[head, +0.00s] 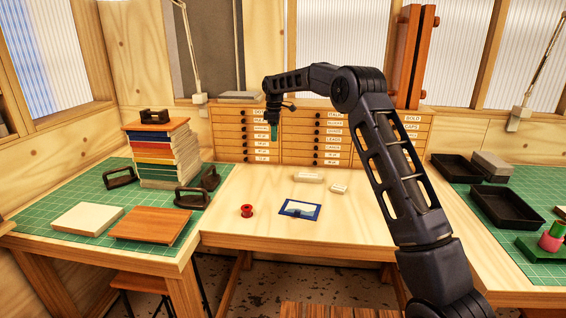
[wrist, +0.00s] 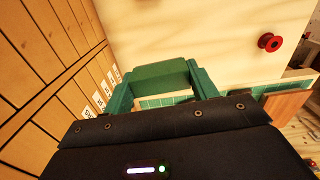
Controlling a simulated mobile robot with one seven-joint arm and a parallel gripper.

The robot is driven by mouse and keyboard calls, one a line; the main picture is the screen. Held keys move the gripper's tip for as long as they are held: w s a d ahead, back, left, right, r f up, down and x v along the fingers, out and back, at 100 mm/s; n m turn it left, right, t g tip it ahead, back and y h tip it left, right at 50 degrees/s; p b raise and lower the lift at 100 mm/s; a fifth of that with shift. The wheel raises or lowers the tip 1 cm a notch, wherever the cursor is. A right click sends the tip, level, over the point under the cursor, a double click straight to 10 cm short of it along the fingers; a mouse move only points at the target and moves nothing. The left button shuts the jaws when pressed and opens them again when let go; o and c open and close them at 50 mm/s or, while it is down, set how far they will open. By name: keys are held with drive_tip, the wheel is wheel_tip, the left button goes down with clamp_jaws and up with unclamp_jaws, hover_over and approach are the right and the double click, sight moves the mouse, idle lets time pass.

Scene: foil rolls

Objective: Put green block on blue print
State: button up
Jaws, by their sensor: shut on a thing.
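My gripper (head: 273,124) is shut on the green block (head: 273,133) and holds it in the air in front of the drawer cabinet, above the back of the middle table. In the wrist view, the green block (wrist: 158,77) lies between the two fingers of my gripper (wrist: 160,84). The blue print (head: 317,212), a flat sheet with a blue border and a pale middle, lies on the table, lower and to the right of the gripper. The print is not seen in the wrist view.
A red spool (head: 247,211) sits left of the print; it also shows in the wrist view (wrist: 269,41). Two pale blocks (head: 308,177) (head: 339,188) lie behind the print. The drawer cabinet (head: 232,135) stands close behind the gripper. The table's front middle is clear.

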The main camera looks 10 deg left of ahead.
drive_tip(key=s+d+r+n, duration=0.2)
drive_tip(key=s+d, duration=0.5)
drive_tip(key=s, duration=0.4)
drive_tip(key=n, duration=0.2)
hover_over(300, 209)
wheel_tip(300, 209, down, 2)
wheel_tip(300, 209, down, 19)
drive_tip(key=shift+d+f, duration=0.1)
drive_tip(key=shift+f, duration=0.1)
drive_tip(key=shift+f, duration=0.1)
drive_tip(key=o, duration=1)
